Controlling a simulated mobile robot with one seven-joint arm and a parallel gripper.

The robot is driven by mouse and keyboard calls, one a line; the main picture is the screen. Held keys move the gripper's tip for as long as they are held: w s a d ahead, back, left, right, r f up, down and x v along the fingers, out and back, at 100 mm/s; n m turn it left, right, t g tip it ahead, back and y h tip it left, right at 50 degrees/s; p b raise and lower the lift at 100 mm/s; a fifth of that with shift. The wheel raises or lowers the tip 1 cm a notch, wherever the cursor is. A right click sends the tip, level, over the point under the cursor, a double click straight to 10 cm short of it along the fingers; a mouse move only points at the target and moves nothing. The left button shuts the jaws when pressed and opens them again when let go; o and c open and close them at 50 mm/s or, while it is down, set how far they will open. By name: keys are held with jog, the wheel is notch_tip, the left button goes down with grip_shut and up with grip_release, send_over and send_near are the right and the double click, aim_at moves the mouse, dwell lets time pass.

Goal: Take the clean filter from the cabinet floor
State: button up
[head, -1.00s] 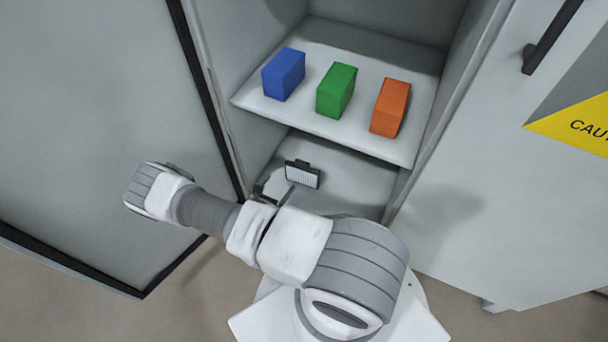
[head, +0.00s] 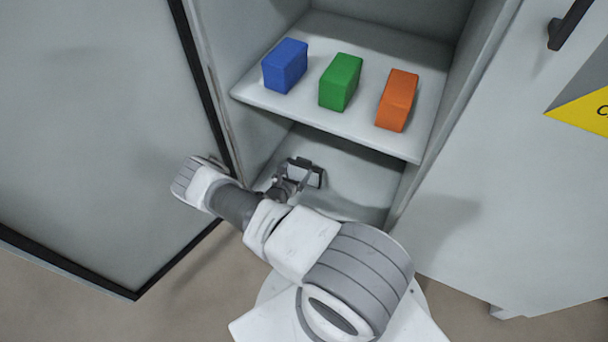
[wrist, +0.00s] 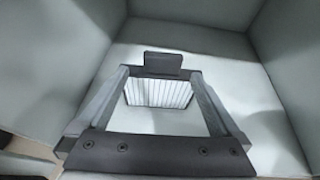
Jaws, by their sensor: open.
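The clean filter (head: 316,178) is a small block with white pleats, a dark frame and a dark tab on its far side. It is on the cabinet floor (head: 352,185), in the lower compartment. My gripper (head: 297,176) reaches into this compartment and partly covers the filter in the head view. In the wrist view my gripper (wrist: 159,76) is open, with one finger on each side of the filter (wrist: 158,94). The dark tab shows just beyond the fingertips. I cannot tell whether the fingers touch the filter.
Above is a shelf (head: 275,101) with a blue block (head: 285,66), a green block (head: 340,82) and an orange block (head: 397,100). The cabinet side walls are close on both sides. An open door (head: 90,130) stands at the left. Floor to the filter's right is clear.

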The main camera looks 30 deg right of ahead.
aim_at(303, 163)
jog(key=b+x, duration=0.2)
jog(key=x, duration=0.2)
jog(key=shift+s+d+f, duration=0.1)
jog(key=shift+d+f, duration=0.1)
jog(key=shift+w+d+b, duration=0.35)
jog(key=shift+c, duration=0.3)
grip_shut()
